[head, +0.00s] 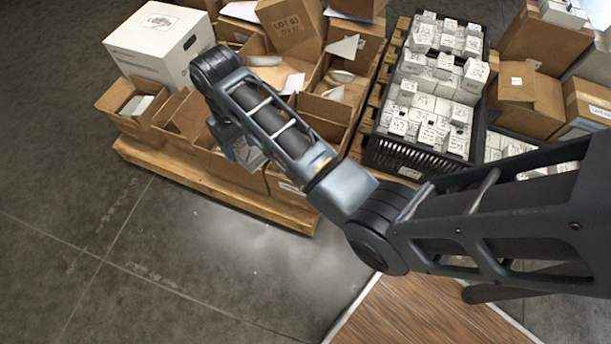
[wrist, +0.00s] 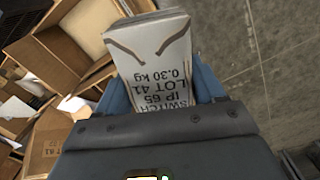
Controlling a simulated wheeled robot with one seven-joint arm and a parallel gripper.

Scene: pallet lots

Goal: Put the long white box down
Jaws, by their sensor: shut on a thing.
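The long white box (wrist: 155,60) is between the blue fingers of my gripper (wrist: 158,88) in the wrist view. Its printed face reads "SWITCH IP 65 0.30 kg LOT 41", and two brown curved marks lie near its far end. My gripper is shut on it. In the head view my gripper (head: 232,142) points down over the near edge of the left pallet, among open cartons. Only a small part of the box (head: 249,156) shows there, the rest hidden by my arm. I cannot tell whether the box touches anything below.
Open brown cartons (head: 291,189) crowd the wooden pallet (head: 215,188). A large white carton (head: 160,45) stands at its back left. A black crate (head: 389,155) full of small white boxes stands to the right. The grey concrete floor (head: 170,260) in front is clear.

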